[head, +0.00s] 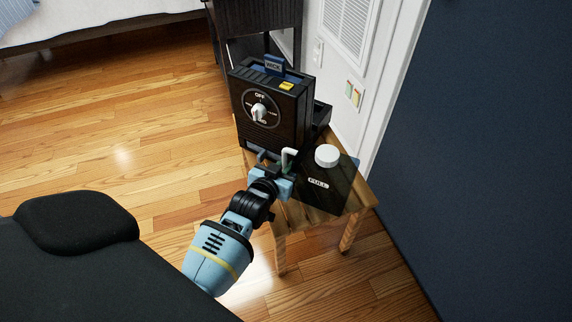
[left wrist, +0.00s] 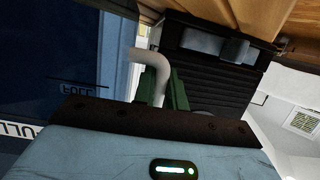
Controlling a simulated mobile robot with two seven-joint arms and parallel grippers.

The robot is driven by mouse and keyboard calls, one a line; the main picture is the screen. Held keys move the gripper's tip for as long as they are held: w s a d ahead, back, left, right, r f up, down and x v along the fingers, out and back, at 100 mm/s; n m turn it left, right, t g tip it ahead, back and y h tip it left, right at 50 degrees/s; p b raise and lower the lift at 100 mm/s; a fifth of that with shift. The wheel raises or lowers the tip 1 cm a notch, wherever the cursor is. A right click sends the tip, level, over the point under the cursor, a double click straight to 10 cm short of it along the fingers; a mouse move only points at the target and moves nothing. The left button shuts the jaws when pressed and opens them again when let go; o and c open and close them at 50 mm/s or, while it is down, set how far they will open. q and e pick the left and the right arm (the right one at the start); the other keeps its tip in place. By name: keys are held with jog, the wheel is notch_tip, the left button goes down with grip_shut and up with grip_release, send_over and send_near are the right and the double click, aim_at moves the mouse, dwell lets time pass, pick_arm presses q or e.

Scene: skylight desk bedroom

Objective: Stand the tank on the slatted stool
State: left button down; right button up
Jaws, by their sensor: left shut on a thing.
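The tank (head: 326,190) is a dark see-through container with a white round cap and a "FULL" label. It is upright at the front of the wooden slatted stool (head: 358,203); I cannot tell whether its base touches the slats. My left gripper (head: 286,168) is at the tank's left side, shut on its pale bent handle (head: 289,157). In the left wrist view the handle (left wrist: 152,62) passes between the green fingers (left wrist: 162,88), and the dark blue tank wall (left wrist: 75,65) fills the left. My right gripper is not in view.
A black appliance (head: 268,108) with an "OFF" dial and a blue "WICK" tab stands close behind the tank, at the stool's back. A dark blue panel (head: 480,130) rises on the right. A white wall with a vent (head: 347,30) is behind. Wooden floor (head: 120,140) is clear on the left.

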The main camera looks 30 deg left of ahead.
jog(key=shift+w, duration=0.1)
pick_arm(q)
jog(key=shift+f, duration=0.1)
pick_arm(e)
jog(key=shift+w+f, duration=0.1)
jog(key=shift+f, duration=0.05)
pick_arm(q)
jog(key=shift+f+b, duration=0.3)
jog(key=shift+f, duration=0.1)
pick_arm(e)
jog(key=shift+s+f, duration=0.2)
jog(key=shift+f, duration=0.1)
pick_arm(q)
jog(key=c, duration=1.4)
grip_release()
jog(key=shift+o, duration=0.2)
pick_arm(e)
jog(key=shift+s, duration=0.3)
pick_arm(q)
jog(key=shift+f, duration=0.15)
